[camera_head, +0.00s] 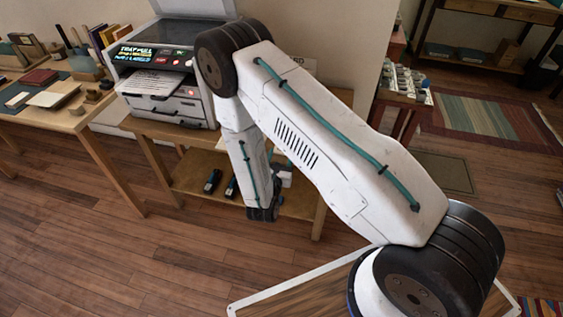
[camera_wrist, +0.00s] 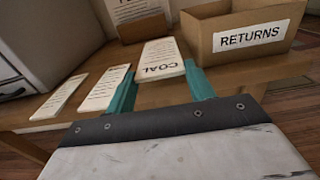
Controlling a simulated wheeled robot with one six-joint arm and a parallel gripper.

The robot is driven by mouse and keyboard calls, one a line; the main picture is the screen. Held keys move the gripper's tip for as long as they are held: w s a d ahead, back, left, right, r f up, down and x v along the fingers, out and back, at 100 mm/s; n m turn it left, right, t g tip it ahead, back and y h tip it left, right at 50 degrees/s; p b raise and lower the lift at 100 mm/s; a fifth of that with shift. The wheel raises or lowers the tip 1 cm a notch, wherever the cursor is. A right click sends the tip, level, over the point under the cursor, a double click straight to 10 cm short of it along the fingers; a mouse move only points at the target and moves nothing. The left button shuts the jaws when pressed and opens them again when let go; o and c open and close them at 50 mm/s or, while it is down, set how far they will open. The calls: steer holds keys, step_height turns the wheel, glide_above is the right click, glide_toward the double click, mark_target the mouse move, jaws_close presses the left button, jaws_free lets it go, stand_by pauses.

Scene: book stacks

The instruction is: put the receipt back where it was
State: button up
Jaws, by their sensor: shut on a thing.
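My gripper (camera_wrist: 160,72) shows in the wrist view with two teal fingers, one on each side of a white printed slip marked COAL (camera_wrist: 160,58). The fingers are shut on this slip near its close end, over the wooden table top. I cannot tell whether the slip touches the table. Two more white printed slips, a middle one (camera_wrist: 104,88) and a left one (camera_wrist: 61,96), lie side by side on the table to the left.
A cardboard box marked RETURNS (camera_wrist: 205,38) stands right of the slip. A printed sign in a brown holder (camera_wrist: 143,29) stands behind it. A printer (camera_head: 165,75) stands on the table's left. Dark objects (camera_head: 212,181) lie on the lower shelf. A desk with books (camera_head: 40,110) is far left.

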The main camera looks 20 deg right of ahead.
steer(key=shift+w+d+f, duration=0.2)
steer(key=shift+w+d, duration=0.2)
steer(key=shift+f, duration=1.6)
steer(key=o, duration=1)
steer(key=shift+f, duration=0.1)
steer(key=shift+s+a, duration=0.1)
